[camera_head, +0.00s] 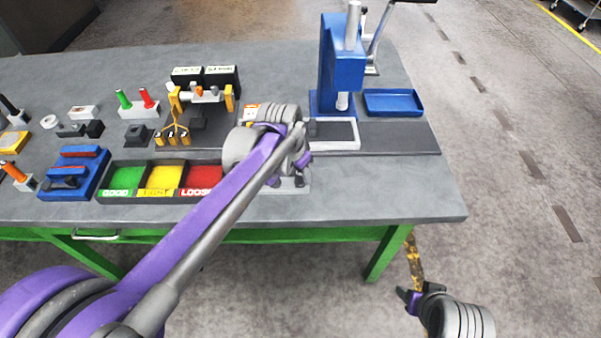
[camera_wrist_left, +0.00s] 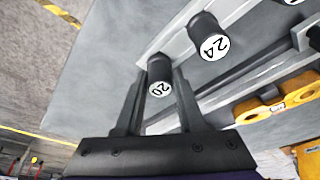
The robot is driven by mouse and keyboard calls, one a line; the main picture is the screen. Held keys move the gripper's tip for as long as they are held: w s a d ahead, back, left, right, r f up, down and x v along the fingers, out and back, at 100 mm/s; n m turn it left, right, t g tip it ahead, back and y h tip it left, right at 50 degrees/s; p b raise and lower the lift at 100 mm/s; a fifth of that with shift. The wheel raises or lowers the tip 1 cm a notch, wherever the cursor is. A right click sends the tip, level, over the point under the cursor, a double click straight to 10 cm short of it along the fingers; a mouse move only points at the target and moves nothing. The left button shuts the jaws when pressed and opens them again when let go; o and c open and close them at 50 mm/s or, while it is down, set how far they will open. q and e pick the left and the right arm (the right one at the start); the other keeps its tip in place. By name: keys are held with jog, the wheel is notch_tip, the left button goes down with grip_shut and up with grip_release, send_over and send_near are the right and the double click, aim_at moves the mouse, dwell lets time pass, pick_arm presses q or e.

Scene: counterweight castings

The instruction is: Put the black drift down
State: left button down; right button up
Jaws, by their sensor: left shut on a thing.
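My left gripper (camera_wrist_left: 157,108) is shut on a black drift (camera_wrist_left: 160,69), a short black cylinder with a white end marked 20, in the left wrist view. The drift is at a pale grey rail or block; I cannot tell whether it is seated in it or just above. A second black cylinder (camera_wrist_left: 206,28) with a white marked end stands beside it on the same rail. In the head view my left arm covers most of the held drift and the hand (camera_head: 288,172). My right gripper (camera_head: 411,298) is low at the right, off the bench; its jaws are too small to read.
A blue press (camera_head: 341,66) and blue tray (camera_head: 392,102) stand at the back right. Yellow parts (camera_wrist_left: 268,110) sit near the hand. The bench's front right is bare.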

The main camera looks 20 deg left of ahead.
pick_arm(q)
jog(key=shift+f, duration=0.2)
jog(key=c, duration=0.5)
grip_release()
jog(key=shift+r, duration=0.2)
jog(key=shift+s+r, duration=0.1)
jog(key=shift+r, duration=0.2)
jog(key=p+v, duration=0.1)
jog(key=v, duration=1)
jog(key=s+a+f+n+t, duration=0.1)
jog(key=s+f, duration=0.4)
jog(key=s, duration=0.1)
jog(key=s+a+f+n+y, duration=0.1)
jog(key=s+f+n, duration=0.1)
jog(key=s+f, duration=0.3)
jog(key=s+a+f+n+t, duration=0.1)
jog(key=s+f+n, duration=0.1)
jog(key=s+f, duration=0.3)
jog(key=shift+s+a+t, duration=0.25)
jog(key=shift+s+t, duration=0.05)
jog(key=shift+s, duration=0.65)
